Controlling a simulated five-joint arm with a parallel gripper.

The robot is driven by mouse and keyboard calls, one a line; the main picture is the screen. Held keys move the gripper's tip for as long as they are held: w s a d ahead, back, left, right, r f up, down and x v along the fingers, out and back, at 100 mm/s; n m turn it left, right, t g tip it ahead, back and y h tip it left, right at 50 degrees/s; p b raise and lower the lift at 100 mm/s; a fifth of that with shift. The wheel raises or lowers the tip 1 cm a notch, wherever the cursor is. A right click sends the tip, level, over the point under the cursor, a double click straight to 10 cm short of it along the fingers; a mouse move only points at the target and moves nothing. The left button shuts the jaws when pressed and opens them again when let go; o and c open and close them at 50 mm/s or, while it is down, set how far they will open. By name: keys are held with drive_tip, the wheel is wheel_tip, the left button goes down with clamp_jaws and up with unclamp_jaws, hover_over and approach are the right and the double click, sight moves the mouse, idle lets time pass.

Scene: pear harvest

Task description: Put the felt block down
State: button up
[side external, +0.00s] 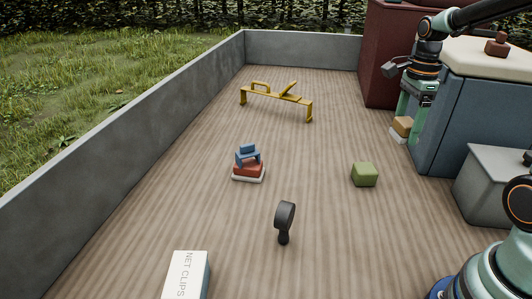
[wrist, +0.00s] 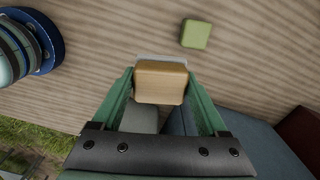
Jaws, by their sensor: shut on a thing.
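My gripper (wrist: 160,78) is shut on the felt block (wrist: 160,84), with one green finger on each side of it. The block has a tan, wood-like body and a pale grey layer that shows along its far edge. In the side external view my gripper (side external: 408,122) points down and holds the felt block (side external: 403,126), pale layer downward, beside the blue cabinet's left face. I cannot tell the exact gap between the block and the floor.
A green block (side external: 364,174) lies on the plank floor. Nearby are a blue, red and white stack (side external: 249,168), a black-headed tool (side external: 284,218), a yellow frame (side external: 278,99) and a NET CLIPS box (side external: 187,276). The blue cabinet (side external: 470,125) stands close right. Floor between is clear.

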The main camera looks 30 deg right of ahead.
drive_tip(key=w+a+f+n, duration=0.1)
drive_tip(key=a+n, duration=1.4)
drive_tip(key=n, duration=0.8)
drive_tip(key=shift+a+f+n, duration=0.15)
drive_tip(key=shift+f+n, duration=0.25)
wheel_tip(320, 180, up, 2)
drive_tip(key=m, duration=0.9)
hover_over(333, 162)
wheel_tip(333, 162, down, 20)
drive_tip(key=shift+r, duration=0.15)
drive_tip(key=o, duration=1.4)
